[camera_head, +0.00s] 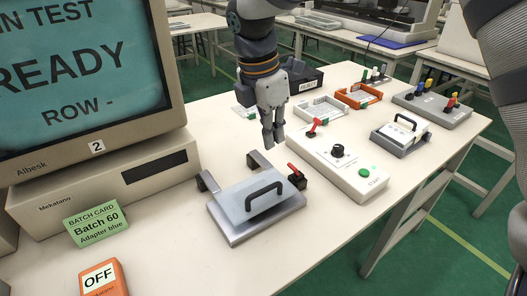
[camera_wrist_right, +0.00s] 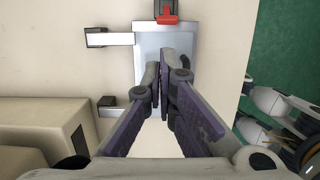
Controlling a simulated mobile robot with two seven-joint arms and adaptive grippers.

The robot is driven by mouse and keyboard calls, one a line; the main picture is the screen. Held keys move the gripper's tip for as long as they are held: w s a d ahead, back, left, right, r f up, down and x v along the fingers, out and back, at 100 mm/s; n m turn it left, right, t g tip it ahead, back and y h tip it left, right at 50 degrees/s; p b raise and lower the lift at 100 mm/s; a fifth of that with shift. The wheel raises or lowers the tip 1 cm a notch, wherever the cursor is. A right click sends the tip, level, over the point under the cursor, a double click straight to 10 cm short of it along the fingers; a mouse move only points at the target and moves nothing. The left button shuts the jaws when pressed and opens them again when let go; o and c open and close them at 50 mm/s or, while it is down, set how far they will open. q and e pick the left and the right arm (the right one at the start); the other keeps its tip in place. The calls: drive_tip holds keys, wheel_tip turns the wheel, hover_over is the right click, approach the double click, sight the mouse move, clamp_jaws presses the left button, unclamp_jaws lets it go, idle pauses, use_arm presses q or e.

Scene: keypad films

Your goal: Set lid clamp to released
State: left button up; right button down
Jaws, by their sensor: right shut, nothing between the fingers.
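The lid fixture is a grey metal tray (camera_head: 231,236) with a translucent lid (camera_head: 232,203) and a black handle (camera_head: 264,187). The lid clamp (camera_head: 293,171) is a small black block with a red lever at the lid's right side. In the right wrist view the clamp's red part (camera_wrist_right: 167,18) shows at the top edge, beyond the lid (camera_wrist_right: 152,45). My right gripper (camera_head: 273,142) is shut and empty, pointing down behind the fixture and apart from the clamp in the head view.
A control box (camera_head: 340,175) with a red lever, black knob and green button stands right of the fixture. A monitor (camera_head: 85,75) and beige unit (camera_head: 120,180) stand left. A green batch card (camera_head: 95,222) and orange OFF block (camera_head: 101,277) are in front. Trays stand behind.

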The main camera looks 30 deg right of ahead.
sight(281, 179)
drive_tip(key=f, duration=0.3)
drive_tip(key=d+f, duration=0.1)
drive_tip(key=f, duration=0.5)
drive_tip(key=shift+s+d+f+b, duration=0.35)
drive_tip(key=shift+d+b, duration=0.05)
use_arm(q)
drive_tip(key=shift+s+f, duration=0.45)
drive_tip(key=shift+s, duration=0.35)
drive_tip(key=shift+s, duration=0.1)
use_arm(e)
drive_tip(key=shift+w, duration=0.1)
